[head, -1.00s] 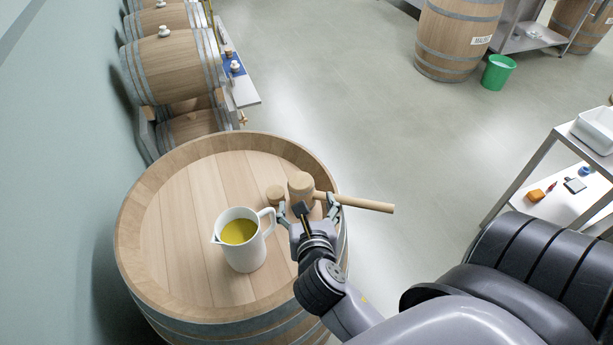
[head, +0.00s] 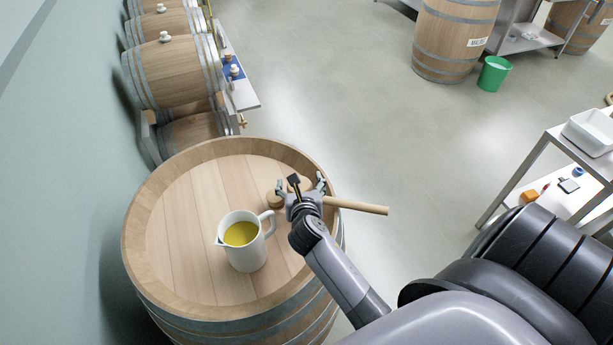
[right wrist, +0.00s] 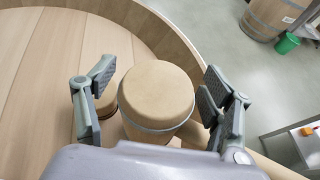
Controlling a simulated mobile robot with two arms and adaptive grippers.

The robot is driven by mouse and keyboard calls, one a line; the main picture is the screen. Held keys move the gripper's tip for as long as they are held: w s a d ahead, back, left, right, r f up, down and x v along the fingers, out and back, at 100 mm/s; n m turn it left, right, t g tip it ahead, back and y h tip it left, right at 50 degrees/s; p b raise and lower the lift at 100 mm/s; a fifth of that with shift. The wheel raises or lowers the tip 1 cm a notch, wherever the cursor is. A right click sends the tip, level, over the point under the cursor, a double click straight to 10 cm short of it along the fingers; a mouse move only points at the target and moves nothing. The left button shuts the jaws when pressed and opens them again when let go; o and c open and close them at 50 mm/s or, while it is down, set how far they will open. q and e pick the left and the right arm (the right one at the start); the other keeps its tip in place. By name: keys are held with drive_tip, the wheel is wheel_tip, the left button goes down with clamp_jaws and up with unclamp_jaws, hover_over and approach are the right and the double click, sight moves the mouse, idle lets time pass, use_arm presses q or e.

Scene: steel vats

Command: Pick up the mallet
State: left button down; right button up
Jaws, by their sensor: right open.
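The wooden mallet (head: 357,206) lies on the barrel top, its handle sticking out to the right past the rim. Its head is mostly hidden behind my right gripper (head: 300,184) in the head view. In the right wrist view the round mallet head (right wrist: 157,90) sits between the two spread fingers of my right gripper (right wrist: 156,84), with a gap on each side. The gripper is open and holds nothing. My left gripper is out of view.
The upright barrel (head: 180,205) has a raised rim. A white jug (head: 246,257) of yellow liquid stands close left of my right gripper. A small wooden piece (head: 275,201) lies beside the mallet head. A steel shelf (head: 535,165) stands to the right; floor between is clear.

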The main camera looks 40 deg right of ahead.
drive_tip(key=shift+x, duration=0.9)
drive_tip(key=shift+s, duration=0.1)
drive_tip(key=shift+r, duration=0.1)
clamp_jaws()
drive_tip(key=shift+r, duration=0.15)
